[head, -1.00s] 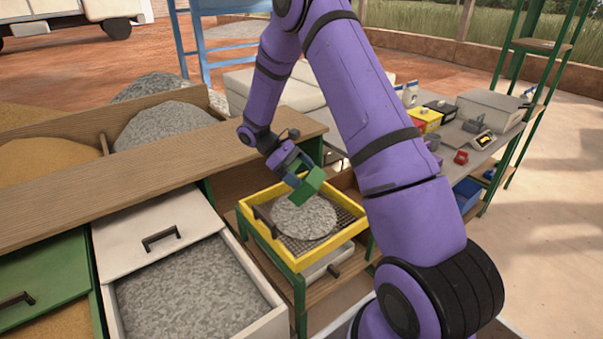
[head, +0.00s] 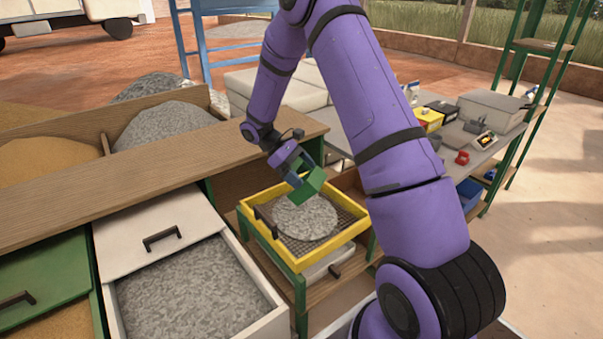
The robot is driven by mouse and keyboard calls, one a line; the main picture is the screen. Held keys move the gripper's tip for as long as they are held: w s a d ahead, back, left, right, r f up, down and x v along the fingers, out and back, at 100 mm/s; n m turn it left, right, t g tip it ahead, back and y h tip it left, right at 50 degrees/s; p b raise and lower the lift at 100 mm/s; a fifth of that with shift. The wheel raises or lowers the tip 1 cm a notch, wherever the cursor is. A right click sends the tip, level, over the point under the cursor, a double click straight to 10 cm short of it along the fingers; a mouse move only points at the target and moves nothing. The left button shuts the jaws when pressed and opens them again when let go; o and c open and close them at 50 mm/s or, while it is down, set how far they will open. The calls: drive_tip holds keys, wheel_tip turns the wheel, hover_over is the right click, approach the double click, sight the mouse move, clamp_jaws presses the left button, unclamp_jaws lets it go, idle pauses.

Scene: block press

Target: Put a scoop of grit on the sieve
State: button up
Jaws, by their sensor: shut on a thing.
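The sieve (head: 340,239) is a yellow square frame with a dark mesh, on a green-legged stand. A round heap of grey grit (head: 308,216) lies on its mesh. My gripper (head: 298,172) is shut on a green scoop (head: 308,185) and holds it tilted above the back part of the sieve. The inside of the scoop is turned away, so I cannot tell whether grit is in it. More grey grit (head: 190,285) fills an open white drawer (head: 270,318) at the lower left.
A wooden bin top (head: 120,165) runs across the left, with sand and grit heaps behind. A green drawer (head: 45,270) stands far left. A grey table (head: 490,150) at right holds a red item, boxes and a small gauge. A white box (head: 325,265) sits under the sieve.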

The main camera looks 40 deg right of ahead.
drive_tip(key=shift+r+t+y, duration=0.8)
drive_tip(key=shift+t+y, duration=0.05)
drive_tip(key=shift+t, duration=0.55)
drive_tip(key=shift+r+t+y, duration=0.8)
drive_tip(key=shift+t+y, duration=0.1)
drive_tip(key=shift+t, duration=0.5)
drive_tip(key=shift+r+t+y, duration=0.8)
drive_tip(key=shift+t+y, duration=0.05)
drive_tip(key=shift+t, duration=0.55)
